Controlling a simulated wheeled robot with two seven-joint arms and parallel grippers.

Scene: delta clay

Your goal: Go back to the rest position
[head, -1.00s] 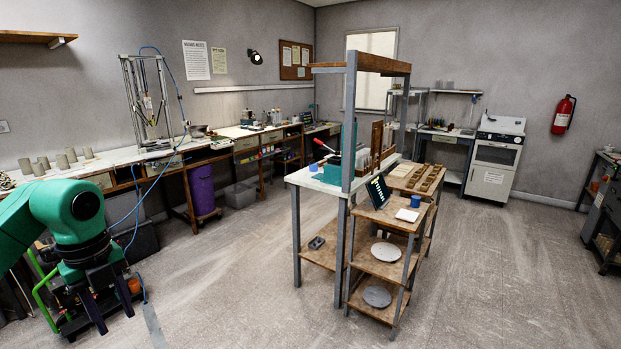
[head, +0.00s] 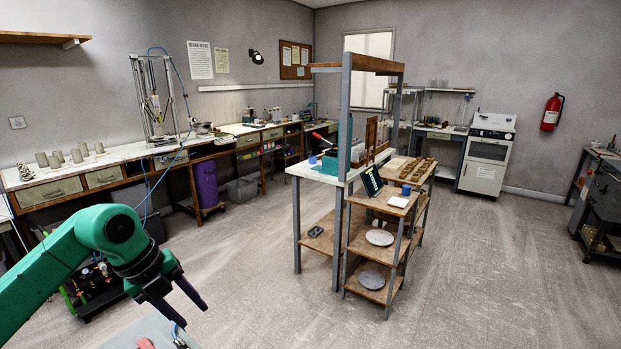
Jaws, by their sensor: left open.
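My left gripper (head: 190,308) is at the lower left of the head view, on a green arm that comes in from the left. Its two dark fingers are apart and point down and to the right. I see nothing between them. It hangs in front of the floor, above a light grey surface at the bottom edge. My right gripper is not in view.
A shelving workbench (head: 366,215) with plates and small blocks stands in the middle. A long bench (head: 110,166) runs along the left wall, with a purple bin (head: 206,185) under it. A white oven (head: 487,160) stands at the back right. The floor (head: 470,270) at right is clear.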

